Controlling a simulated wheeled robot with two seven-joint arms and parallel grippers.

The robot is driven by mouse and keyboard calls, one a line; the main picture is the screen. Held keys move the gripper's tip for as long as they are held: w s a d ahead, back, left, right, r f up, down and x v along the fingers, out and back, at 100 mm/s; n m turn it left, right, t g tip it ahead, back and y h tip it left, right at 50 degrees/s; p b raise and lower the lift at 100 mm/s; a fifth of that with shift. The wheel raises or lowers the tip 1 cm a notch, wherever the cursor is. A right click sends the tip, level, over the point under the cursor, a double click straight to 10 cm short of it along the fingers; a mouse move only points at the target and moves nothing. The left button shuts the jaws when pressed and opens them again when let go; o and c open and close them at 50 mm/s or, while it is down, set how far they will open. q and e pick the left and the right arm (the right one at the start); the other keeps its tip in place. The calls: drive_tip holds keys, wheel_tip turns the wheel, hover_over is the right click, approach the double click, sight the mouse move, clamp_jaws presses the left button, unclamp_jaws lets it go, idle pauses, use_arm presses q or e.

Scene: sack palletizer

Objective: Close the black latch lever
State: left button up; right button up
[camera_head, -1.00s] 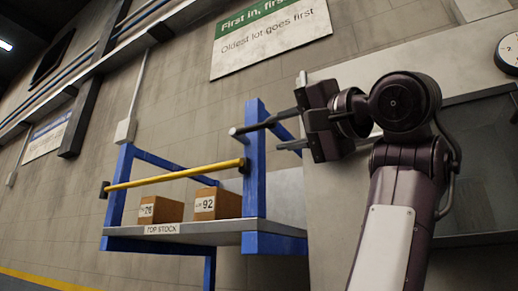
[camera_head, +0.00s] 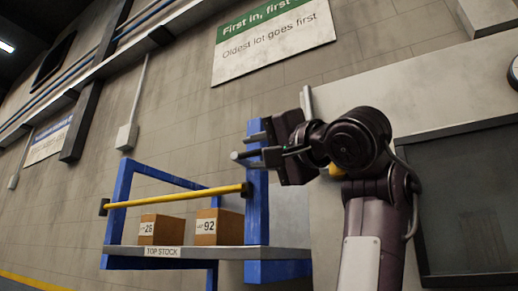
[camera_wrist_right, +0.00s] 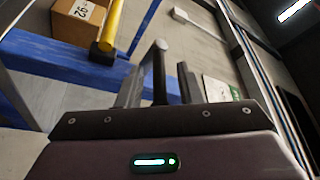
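The black latch lever (camera_head: 247,154) is a dark rod with a lighter grey round end, by the top of the blue post at the rack's right side. It sticks out to the left. My right gripper (camera_head: 268,146) is at this lever, its fingers pointing left. In the right wrist view the lever (camera_wrist_right: 159,68) stands between the two fingers of my right gripper (camera_wrist_right: 160,88), which are apart with gaps on both sides. The lever's base is hidden behind the gripper body. My left gripper is in neither view.
A yellow bar (camera_head: 175,197) with black ends crosses the blue rack front, just below the lever. Two cartons (camera_head: 218,227) sit on the shelf (camera_head: 190,252) labelled TOP STOCK. A grey panel with a dark window (camera_head: 465,205) stands at right. Left of the post is open space.

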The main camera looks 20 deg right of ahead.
clamp_jaws()
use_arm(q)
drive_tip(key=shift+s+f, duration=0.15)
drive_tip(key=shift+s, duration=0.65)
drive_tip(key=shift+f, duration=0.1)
use_arm(e)
drive_tip(key=shift+f, duration=0.15)
